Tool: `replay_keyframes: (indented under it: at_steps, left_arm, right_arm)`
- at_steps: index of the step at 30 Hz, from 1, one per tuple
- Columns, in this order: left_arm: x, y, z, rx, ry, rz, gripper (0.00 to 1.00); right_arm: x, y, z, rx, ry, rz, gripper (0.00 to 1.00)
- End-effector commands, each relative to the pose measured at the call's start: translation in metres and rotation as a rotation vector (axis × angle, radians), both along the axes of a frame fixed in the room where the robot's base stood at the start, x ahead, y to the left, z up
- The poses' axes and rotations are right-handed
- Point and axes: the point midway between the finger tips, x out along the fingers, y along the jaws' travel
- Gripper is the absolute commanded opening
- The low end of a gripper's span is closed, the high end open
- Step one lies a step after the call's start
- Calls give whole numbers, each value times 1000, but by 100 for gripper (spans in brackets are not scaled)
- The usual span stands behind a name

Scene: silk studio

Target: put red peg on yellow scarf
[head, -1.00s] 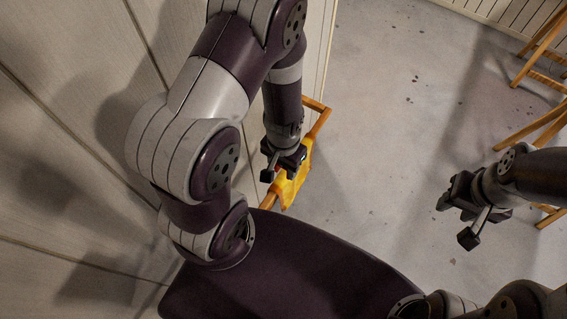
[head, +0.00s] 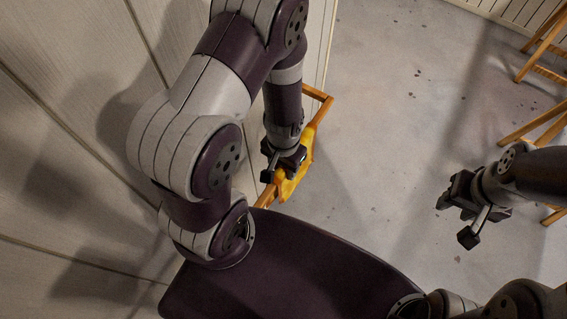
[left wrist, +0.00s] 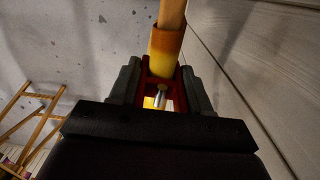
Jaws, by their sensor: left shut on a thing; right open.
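The yellow scarf (head: 295,183) hangs over a wooden rail beside the pale wall in the head view. It also shows in the left wrist view (left wrist: 164,66), draped round the rail, just past my fingertips. My left gripper (head: 279,168) is at the scarf in the head view and hides part of it. In the left wrist view my left gripper (left wrist: 161,92) is shut on the red peg (left wrist: 181,98), which points at the scarf with a metal spring between its sides. I cannot tell whether the peg grips the cloth. My right gripper (head: 461,207) is open and empty, at the right.
The wooden rail (head: 318,114) stands close along the panelled wall (head: 80,150). Wooden racks (head: 540,125) stand at the far right. The grey floor (head: 385,150) between the rail and my right gripper is clear.

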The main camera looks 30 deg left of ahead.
Motion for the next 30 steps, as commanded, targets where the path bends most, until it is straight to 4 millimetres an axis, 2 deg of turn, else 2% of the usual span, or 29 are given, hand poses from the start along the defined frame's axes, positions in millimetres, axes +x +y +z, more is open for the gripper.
replay_keyframes:
  at_steps: [26, 27, 29, 30]
  left_arm:
    - [0, 0, -6, 0, 0, 0, 19]
    - [0, 0, -6, 0, 0, 0, 57]
    - [0, 0, -6, 0, 0, 0, 77]
    - [0, 0, -6, 0, 0, 0, 77]
  right_arm:
    - [0, 0, -4, 0, 0, 0, 43]
    - [0, 0, -4, 0, 0, 0, 43]
    - [0, 0, -4, 0, 0, 0, 43]
    - [0, 0, -4, 0, 0, 0, 43]
